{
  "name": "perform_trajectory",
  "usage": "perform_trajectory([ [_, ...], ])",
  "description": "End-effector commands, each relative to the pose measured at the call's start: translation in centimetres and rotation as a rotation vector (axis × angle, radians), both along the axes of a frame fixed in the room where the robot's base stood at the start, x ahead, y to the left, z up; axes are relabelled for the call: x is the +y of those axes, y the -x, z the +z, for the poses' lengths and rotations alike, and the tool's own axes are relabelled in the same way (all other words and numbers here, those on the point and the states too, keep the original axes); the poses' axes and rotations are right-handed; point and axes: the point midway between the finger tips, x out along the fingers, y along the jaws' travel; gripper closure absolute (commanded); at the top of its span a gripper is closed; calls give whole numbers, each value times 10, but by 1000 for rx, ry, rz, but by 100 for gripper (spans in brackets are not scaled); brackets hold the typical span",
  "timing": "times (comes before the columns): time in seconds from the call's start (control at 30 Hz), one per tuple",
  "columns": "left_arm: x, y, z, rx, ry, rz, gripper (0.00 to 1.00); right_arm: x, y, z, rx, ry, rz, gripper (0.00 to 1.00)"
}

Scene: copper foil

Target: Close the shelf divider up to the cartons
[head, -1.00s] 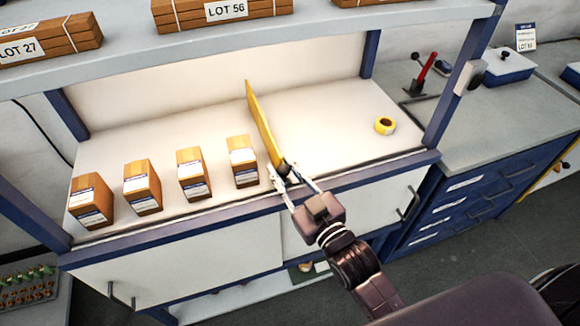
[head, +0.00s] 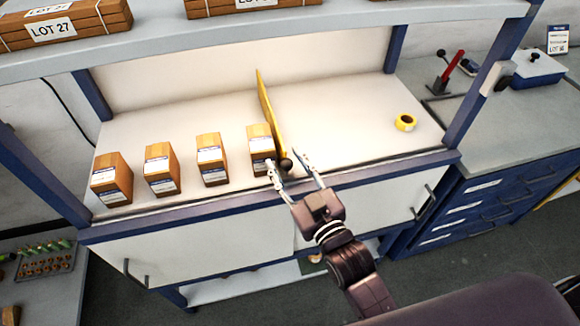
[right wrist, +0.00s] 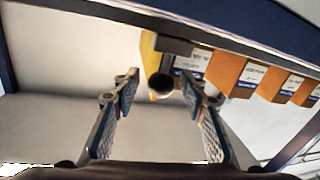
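The yellow shelf divider (head: 268,105) stands upright on the white shelf, with a dark round knob (head: 286,163) at its front end. Several brown cartons with white labels stand in a row to its left. The divider is right beside the rightmost carton (head: 260,137) and overlaps its right edge; I cannot tell whether they touch. My right gripper (head: 284,163) is open, one finger on each side of the knob. In the right wrist view the knob (right wrist: 161,85) lies between the spread fingertips, apart from both. My left gripper is not in view.
A yellow tape roll (head: 405,122) lies on the shelf at the right, with bare shelf between it and the divider. Blue posts carry an upper shelf (head: 170,45) with wood bundles. A blue front edge (head: 370,168) runs below my gripper.

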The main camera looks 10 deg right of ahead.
Motion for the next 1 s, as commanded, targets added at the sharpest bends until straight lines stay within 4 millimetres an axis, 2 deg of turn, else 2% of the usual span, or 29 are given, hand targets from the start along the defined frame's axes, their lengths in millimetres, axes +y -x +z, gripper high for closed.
perform_trajectory([
  [0.17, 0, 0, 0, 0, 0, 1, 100, -3, 13, -2, 3, 1, -1, 60],
  [0.5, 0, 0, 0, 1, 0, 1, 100, -18, 74, -2, 6, 1, 0, 60],
  [0.7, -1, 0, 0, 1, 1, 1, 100, -24, 102, -2, 4, 1, 0, 60],
  [1.0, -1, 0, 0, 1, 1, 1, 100, -27, 117, 0, 0, 0, 0, 60],
])
